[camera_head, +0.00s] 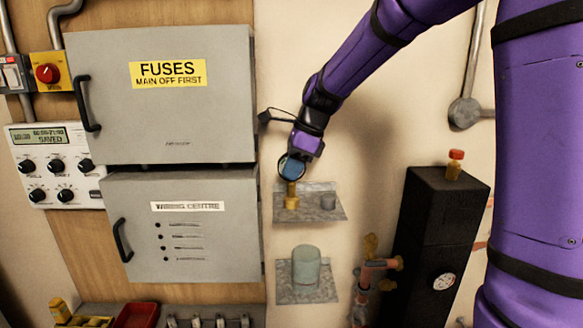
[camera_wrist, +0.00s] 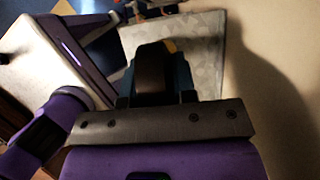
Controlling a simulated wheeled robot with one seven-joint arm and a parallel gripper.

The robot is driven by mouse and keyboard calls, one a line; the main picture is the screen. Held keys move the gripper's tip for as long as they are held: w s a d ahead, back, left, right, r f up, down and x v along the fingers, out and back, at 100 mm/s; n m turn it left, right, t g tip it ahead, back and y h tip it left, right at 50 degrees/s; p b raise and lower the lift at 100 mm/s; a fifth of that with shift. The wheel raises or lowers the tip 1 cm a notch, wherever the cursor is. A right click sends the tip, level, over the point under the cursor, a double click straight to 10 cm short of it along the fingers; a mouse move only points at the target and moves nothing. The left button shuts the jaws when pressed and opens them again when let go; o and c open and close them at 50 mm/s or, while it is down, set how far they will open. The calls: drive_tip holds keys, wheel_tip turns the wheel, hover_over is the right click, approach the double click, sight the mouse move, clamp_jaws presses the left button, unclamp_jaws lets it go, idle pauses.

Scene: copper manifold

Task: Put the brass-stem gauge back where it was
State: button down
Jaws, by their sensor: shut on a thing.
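My gripper (camera_head: 292,168) is shut on the gauge and holds it over the left part of the upper grey plate (camera_head: 315,215). The gauge's brass stem (camera_head: 291,188) points down, roughly upright, to a wider brass piece (camera_head: 291,202) at the plate. I cannot tell whether that piece is part of the gauge or a separate fitting, or whether the stem is seated. In the wrist view, the dark round gauge body (camera_wrist: 152,72) sits between the teal fingers of my gripper (camera_wrist: 155,85), with a bit of brass (camera_wrist: 170,46) beyond it. The gauge's face is mostly hidden.
Below, a greenish cylinder (camera_head: 306,265) stands on a lower plate (camera_head: 285,293). Grey cabinets (camera_head: 190,115) are close on the left. A black box (camera_head: 425,225) and red-brass pipework (camera_head: 375,268) are on the right.

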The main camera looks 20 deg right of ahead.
drive_tip(key=shift+f, duration=0.15)
drive_tip(key=c, duration=0.9)
unclamp_jaws()
drive_tip(key=v, duration=1.2)
drive_tip(key=shift+s+r, duration=0.1)
drive_tip(key=shift+r, duration=0.15)
drive_tip(key=shift+s+d+f+n+t+h, duration=0.45)
drive_tip(key=shift+s+f+n+t+h, duration=0.4)
drive_tip(key=shift+s+n, duration=3.25)
drive_tip(key=shift+s+d+f+n+t+h, duration=0.5)
drive_tip(key=shift+s+f+n, duration=0.7)
drive_tip(key=shift+s+n, duration=2.9)
drive_tip(key=shift+s+d+f+n+t+h, duration=0.7)
drive_tip(key=shift+s+n, duration=1.9)
drive_tip(key=shift+s, duration=3.05)
drive_tip(key=shift+a+f, duration=0.3)
drive_tip(key=shift+a, duration=0.05)
